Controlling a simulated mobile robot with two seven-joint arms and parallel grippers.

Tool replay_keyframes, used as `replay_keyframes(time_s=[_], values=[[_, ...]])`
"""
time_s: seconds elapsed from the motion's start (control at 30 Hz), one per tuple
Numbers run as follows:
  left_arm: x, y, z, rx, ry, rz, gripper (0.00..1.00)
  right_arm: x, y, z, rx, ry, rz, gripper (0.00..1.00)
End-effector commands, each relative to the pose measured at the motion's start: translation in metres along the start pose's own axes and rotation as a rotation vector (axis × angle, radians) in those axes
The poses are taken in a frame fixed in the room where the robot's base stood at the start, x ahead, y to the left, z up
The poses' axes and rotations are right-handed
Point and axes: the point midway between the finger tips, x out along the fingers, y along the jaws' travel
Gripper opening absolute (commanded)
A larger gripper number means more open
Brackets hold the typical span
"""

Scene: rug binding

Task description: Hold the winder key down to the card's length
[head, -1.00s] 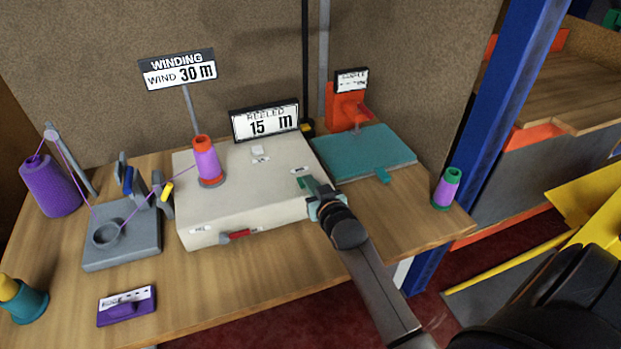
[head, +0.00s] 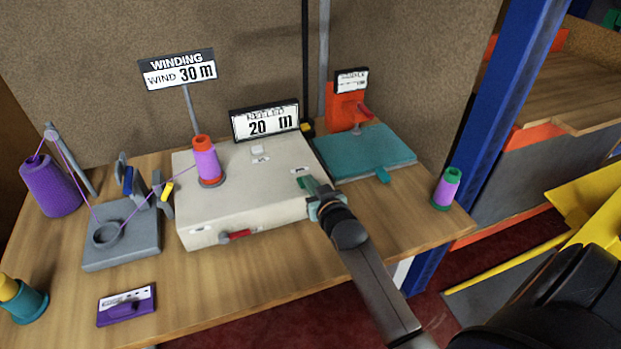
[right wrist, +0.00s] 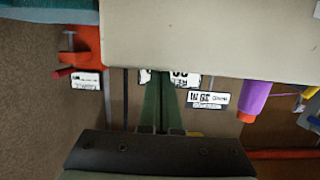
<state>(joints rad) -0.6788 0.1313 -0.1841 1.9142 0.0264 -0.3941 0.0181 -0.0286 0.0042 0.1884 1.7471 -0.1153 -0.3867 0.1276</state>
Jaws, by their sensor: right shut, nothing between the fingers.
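The cream winder box (head: 250,205) stands on the table, with an orange spool wound with purple thread (head: 206,162) upright on top. The card (head: 178,72) on its post reads "WINDING, WIND 30 m". The counter display (head: 265,121) behind the box reads 20 m. My right gripper (head: 307,186) is shut and empty, its green fingertips at the right part of the box top by a small label (head: 300,169). The key under the tips is hidden, so I cannot see it pressed. The right wrist view shows the shut fingers (right wrist: 158,105) against the box edge. My left gripper is out of view.
A purple cone (head: 49,187) feeds thread through a grey tension stand (head: 122,245) to the spool. A teal pad (head: 362,152) and orange device (head: 346,105) stand right of the box. A green-topped spool (head: 447,188) is near the right table edge; a purple holder (head: 127,307) lies in front.

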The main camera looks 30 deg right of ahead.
Motion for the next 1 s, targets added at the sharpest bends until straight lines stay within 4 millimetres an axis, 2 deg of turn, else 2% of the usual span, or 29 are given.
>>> replay_keyframes(time_s=[0.03, 0.87, 1.0], values=[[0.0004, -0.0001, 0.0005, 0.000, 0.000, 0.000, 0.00, -0.0006, -0.0009, 0.0119, 0.001, -0.028, -0.001, 0.00], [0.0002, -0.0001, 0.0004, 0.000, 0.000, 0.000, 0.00, -0.0006, -0.0007, 0.0117, 0.001, -0.028, 0.000, 0.00], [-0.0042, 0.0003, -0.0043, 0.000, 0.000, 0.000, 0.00, -0.0009, -0.0006, 0.0046, 0.001, -0.027, -0.001, 0.00]])
